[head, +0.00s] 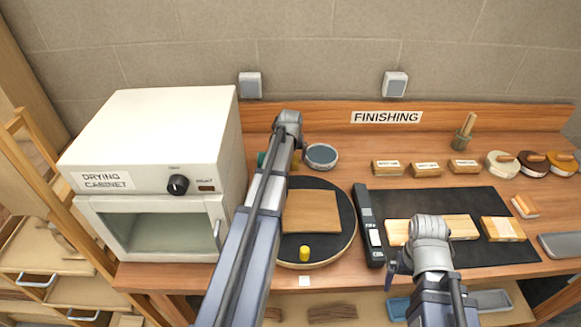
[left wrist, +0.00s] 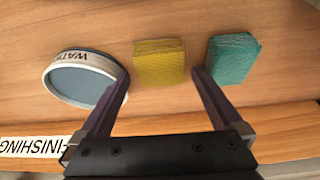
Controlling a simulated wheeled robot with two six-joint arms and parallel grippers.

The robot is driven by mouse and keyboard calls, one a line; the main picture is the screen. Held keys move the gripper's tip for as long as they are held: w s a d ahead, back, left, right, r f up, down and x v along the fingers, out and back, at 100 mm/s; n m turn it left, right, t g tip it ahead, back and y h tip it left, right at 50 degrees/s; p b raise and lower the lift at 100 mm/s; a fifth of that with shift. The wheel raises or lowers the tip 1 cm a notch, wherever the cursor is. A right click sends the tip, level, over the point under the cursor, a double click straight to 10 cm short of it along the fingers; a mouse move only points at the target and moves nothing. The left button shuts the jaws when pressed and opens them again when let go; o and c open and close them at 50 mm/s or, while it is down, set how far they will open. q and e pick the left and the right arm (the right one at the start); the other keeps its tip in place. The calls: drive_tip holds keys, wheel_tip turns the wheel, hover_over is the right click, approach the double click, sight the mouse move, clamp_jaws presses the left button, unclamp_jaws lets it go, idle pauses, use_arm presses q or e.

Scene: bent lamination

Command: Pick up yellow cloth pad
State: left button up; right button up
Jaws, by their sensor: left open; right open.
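The yellow cloth pad (left wrist: 160,63) is a small block on the wooden bench in the left wrist view. It lies between the water bowl and a teal pad (left wrist: 232,60). My left gripper (left wrist: 160,76) is open, with one fingertip to each side of the yellow pad and nothing held. I cannot tell how high the fingertips are above the bench. In the head view my left arm mostly hides the yellow pad. My right gripper (head: 394,270) is open near the front of the dark mat, apart from the pad.
The round water bowl (left wrist: 82,80) is close to the left fingertip; it also shows in the head view (head: 321,156). A round dark turntable (head: 340,190) carries a wooden panel (head: 311,212) and a yellow cylinder (head: 305,253). The drying cabinet (head: 150,130) stands left.

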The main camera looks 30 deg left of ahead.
use_arm(q)
drive_tip(key=shift+b+x, duration=0.55)
drive_tip(key=shift+x, duration=0.55)
drive_tip(key=c, duration=1.2)
